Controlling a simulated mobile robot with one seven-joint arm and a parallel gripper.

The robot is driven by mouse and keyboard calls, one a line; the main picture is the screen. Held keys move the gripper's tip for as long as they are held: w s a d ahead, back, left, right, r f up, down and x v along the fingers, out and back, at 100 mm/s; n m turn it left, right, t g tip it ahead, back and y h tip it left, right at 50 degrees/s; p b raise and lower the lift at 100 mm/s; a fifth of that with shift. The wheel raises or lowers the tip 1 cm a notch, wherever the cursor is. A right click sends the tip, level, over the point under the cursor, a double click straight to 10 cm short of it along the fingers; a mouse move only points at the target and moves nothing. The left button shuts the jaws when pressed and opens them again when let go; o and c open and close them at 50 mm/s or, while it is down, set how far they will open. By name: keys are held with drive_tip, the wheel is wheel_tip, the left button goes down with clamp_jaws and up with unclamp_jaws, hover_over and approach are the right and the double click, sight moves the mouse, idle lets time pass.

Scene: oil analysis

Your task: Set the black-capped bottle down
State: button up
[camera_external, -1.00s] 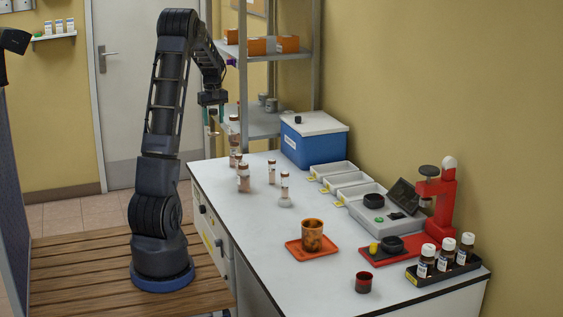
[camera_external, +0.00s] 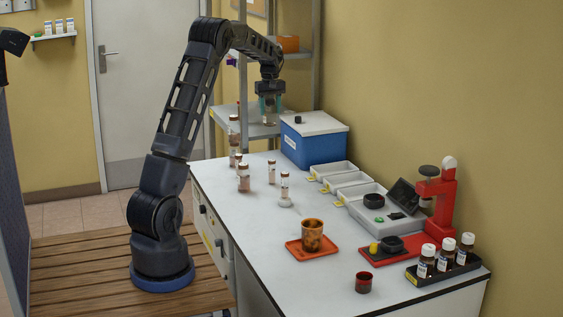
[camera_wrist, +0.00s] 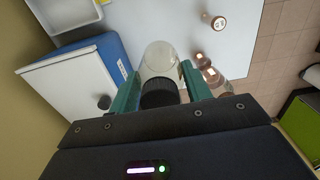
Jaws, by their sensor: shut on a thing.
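The black-capped bottle (camera_external: 269,112) is clear and hangs between the fingers of my gripper (camera_external: 269,92), above the back of the white bench and beside the blue box. In the wrist view its black cap (camera_wrist: 159,94) is nearest and its clear body (camera_wrist: 160,58) points away from me. My gripper (camera_wrist: 160,88) is shut on it, with one teal finger on each side. In the external view the cap is hidden by the fingers. The bottle is held in the air.
The blue box (camera_external: 312,148) with a white lid stands at the bench's back; a small black item (camera_external: 298,119) lies on it. Several brown-capped bottles stand on the bench's left, including one (camera_external: 243,178). Grey trays (camera_external: 335,168) lie right of them. Metal shelves stand behind.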

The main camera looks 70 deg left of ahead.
drive_tip(key=shift+w+d+f, duration=0.15)
drive_tip(key=shift+w+f, duration=0.05)
drive_tip(key=shift+w, duration=0.1)
wheel_tip(320, 180, down, 20)
drive_tip(key=shift+r, duration=0.2)
drive_tip(key=shift+f, duration=0.1)
drive_tip(key=o, duration=1)
drive_tip(key=shift+o, duration=0.2)
